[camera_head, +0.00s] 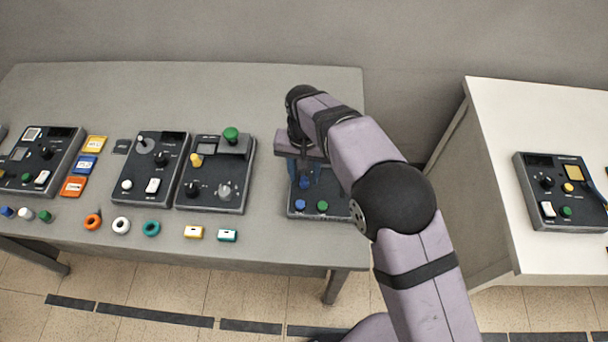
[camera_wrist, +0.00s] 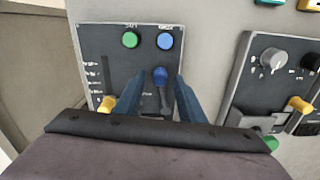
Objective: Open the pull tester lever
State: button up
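The dark panel under my gripper (camera_head: 303,172) has a lever with a blue knob (camera_head: 305,183), a blue button (camera_head: 300,205) and a green button (camera_head: 322,206). In the wrist view this panel (camera_wrist: 92,45) shows the blue lever knob (camera_wrist: 160,75) between the two blue fingertips of my gripper (camera_wrist: 159,80). The fingers are apart, with gaps visible on both sides of the knob. The lever's shaft runs down towards my gripper's base. A yellow slider knob (camera_wrist: 107,104) is left of the fingers. The panel's labels are too small to read.
Next to it stands a panel with a green ball knob (camera_head: 231,135) and a yellow knob (camera_head: 196,160). More panels lie farther left, with coloured rings and small blocks in front. A separate white table (camera_head: 490,110) with another panel (camera_head: 567,220) is at right.

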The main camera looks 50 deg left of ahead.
jog(key=shift+f, duration=1.15)
jog(key=shift+c, duration=0.6)
grip_shut()
jog(key=shift+w+d, duration=0.1)
jog(key=shift+w+d+n, duration=0.2)
jog(key=shift+w+n, duration=0.25)
jog(key=shift+n, duration=0.35)
jog(key=shift+w+d+n, duration=0.2)
jog(key=shift+w+n, duration=0.25)
jog(key=shift+n, duration=0.35)
jog(key=shift+w+d+r+n+b, duration=0.15)
jog(key=shift+w+n+b, duration=0.3)
jog(key=shift+w+n, duration=0.7)
jog(key=shift+s, duration=0.2)
